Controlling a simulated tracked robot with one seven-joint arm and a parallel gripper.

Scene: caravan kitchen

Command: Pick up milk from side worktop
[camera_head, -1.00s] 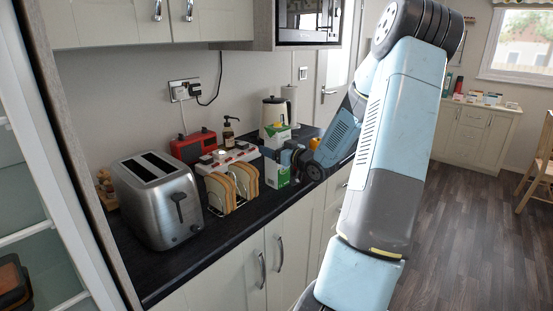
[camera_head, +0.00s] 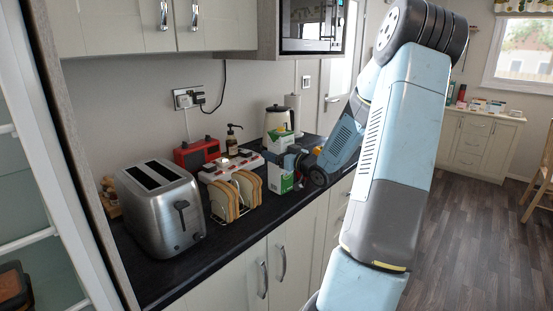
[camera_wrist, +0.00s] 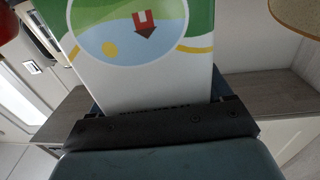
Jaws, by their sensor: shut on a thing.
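The milk is a green and white carton (camera_head: 274,180) on the dark side worktop (camera_head: 222,240), behind the toast rack, in the head view. My gripper (camera_head: 283,161) is around the upper part of the carton and shut on it. In the wrist view the carton (camera_wrist: 150,70) fills the upper middle, with a blue oval and a small red and brown picture on its face. The gripper's dark bar (camera_wrist: 160,126) runs across below it. The fingertips are hidden by the carton, and I cannot tell whether its base touches the worktop.
A steel toaster (camera_head: 160,208) and a rack of bread slices (camera_head: 236,196) stand to the left. Behind are a red radio (camera_head: 196,153), a pump bottle (camera_head: 232,141) and a pale kettle (camera_head: 277,121). A microwave (camera_head: 311,25) hangs above.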

